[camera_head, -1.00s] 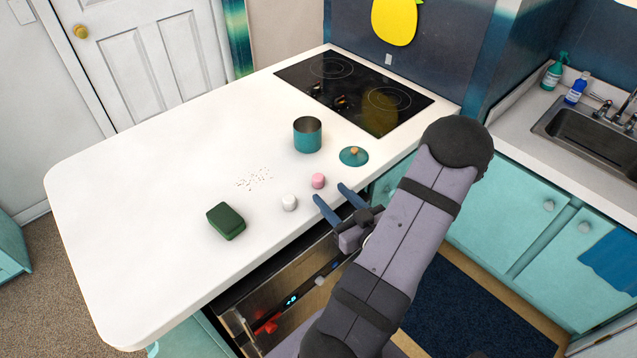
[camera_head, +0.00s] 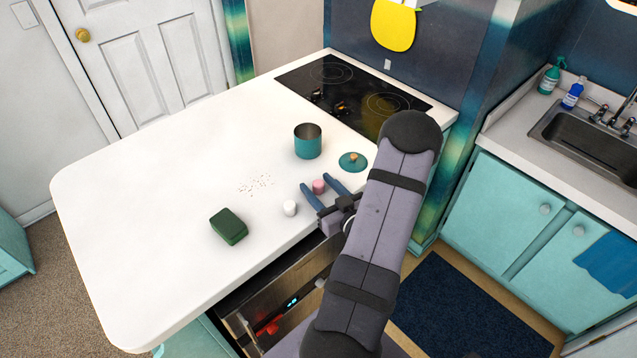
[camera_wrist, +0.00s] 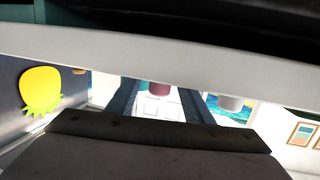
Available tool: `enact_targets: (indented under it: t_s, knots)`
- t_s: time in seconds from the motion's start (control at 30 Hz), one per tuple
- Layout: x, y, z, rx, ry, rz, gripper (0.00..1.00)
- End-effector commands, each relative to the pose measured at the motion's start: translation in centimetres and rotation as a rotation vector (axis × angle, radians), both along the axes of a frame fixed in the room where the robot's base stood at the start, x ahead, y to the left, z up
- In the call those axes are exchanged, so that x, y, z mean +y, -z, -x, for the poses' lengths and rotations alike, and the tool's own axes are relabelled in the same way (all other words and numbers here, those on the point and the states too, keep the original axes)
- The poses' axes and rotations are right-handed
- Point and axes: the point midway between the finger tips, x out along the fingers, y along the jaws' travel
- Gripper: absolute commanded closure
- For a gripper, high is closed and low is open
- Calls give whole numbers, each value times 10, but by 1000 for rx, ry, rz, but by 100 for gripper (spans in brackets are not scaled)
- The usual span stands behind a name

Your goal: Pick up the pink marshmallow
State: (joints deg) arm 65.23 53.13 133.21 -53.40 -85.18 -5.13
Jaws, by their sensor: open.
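The pink marshmallow (camera_head: 319,186) stands on the white counter (camera_head: 150,200) near its front edge, between the blue fingers of my gripper (camera_head: 320,185). My gripper is open, with a finger on each side of the marshmallow; I cannot tell whether either finger touches it. In the wrist view the pink marshmallow (camera_wrist: 159,89) shows between the two fingers (camera_wrist: 160,100), partly cut off by the counter's pale edge. The white marshmallow (camera_head: 290,208) stands outside the left finger.
A teal pot (camera_head: 308,141) and its lid (camera_head: 353,162) are behind the gripper. A green sponge-like block (camera_head: 228,226) lies to the left, with scattered crumbs (camera_head: 257,184) behind it. A black cooktop (camera_head: 350,92) is at the back. The counter's left part is clear.

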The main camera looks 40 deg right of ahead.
Motion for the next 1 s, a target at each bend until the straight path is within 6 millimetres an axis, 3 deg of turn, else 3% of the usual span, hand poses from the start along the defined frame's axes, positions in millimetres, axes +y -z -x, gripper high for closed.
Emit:
enact_targets:
  t_s: [0.3,0.5,1.0]
  knots:
    - [-1,2,-5,1,1,-1,53]
    - [-1,1,-5,0,1,0,97]
    - [-1,0,-5,0,1,1,98]
